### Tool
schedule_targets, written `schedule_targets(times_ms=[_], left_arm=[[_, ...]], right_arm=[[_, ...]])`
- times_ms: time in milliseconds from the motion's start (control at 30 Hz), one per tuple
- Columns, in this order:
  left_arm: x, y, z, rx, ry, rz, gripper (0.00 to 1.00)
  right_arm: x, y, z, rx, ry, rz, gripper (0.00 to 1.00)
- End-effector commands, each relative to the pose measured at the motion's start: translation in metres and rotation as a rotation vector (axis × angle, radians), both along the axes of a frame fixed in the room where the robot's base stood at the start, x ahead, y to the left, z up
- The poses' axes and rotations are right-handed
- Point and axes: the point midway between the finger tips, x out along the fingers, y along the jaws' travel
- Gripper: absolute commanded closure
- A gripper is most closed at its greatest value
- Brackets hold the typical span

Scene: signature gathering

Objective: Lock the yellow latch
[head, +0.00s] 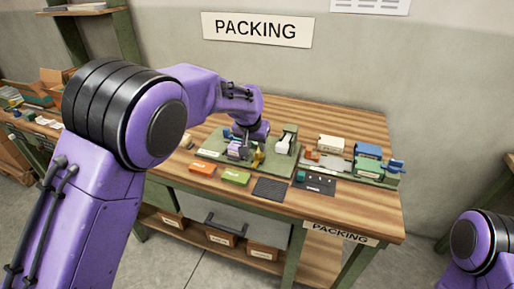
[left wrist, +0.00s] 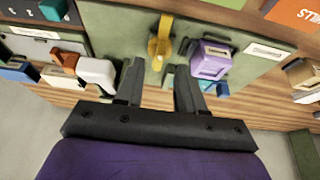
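The yellow latch (head: 257,158) stands on a green board (head: 212,154) on the wooden table, beside a small purple device (head: 234,149). In the left wrist view the yellow latch (left wrist: 159,46) lies just beyond the gap between my fingertips, with the purple device (left wrist: 210,60) to its right. My left gripper (left wrist: 158,72) is open and empty, apart from the latch as far as I can tell. In the head view my left wrist partly hides the gripper over the board. My right gripper is out of view; only part of my right arm shows at the bottom right.
An orange block (head: 202,169), a green block (head: 236,177) and a dark mat (head: 271,189) lie in front. A second board holds a blue box (head: 367,151).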

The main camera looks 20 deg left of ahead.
Motion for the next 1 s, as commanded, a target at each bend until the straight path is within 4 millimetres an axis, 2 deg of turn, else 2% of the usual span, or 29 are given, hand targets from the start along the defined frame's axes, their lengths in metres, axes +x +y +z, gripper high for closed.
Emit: schedule_targets(times_ms=[100, 200, 533, 567, 600, 667, 700, 1000], left_arm=[[0.009, 0.0, -0.021, 0.001, 0.002, 0.001, 0.62], [0.014, 0.001, -0.034, -0.001, 0.001, 0.002, 0.62], [0.017, 0.001, -0.041, -0.001, -0.001, 0.003, 0.62], [0.017, 0.001, -0.041, -0.001, -0.001, 0.003, 0.65], [0.017, 0.001, -0.041, -0.001, -0.001, 0.003, 0.78], [0.017, 0.001, -0.041, -0.001, -0.001, 0.003, 0.97], [0.017, 0.001, -0.041, -0.001, -0.001, 0.003, 1.0], [0.017, 0.001, -0.04, -0.002, -0.001, -0.014, 1.0]], right_arm=[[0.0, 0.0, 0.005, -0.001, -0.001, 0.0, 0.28], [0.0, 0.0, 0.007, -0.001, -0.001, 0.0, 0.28], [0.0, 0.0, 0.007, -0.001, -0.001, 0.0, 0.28], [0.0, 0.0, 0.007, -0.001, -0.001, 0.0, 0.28], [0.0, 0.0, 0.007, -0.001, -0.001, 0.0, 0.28], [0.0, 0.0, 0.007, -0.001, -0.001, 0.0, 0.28], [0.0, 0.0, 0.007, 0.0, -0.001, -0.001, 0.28], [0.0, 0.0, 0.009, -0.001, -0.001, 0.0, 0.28]])
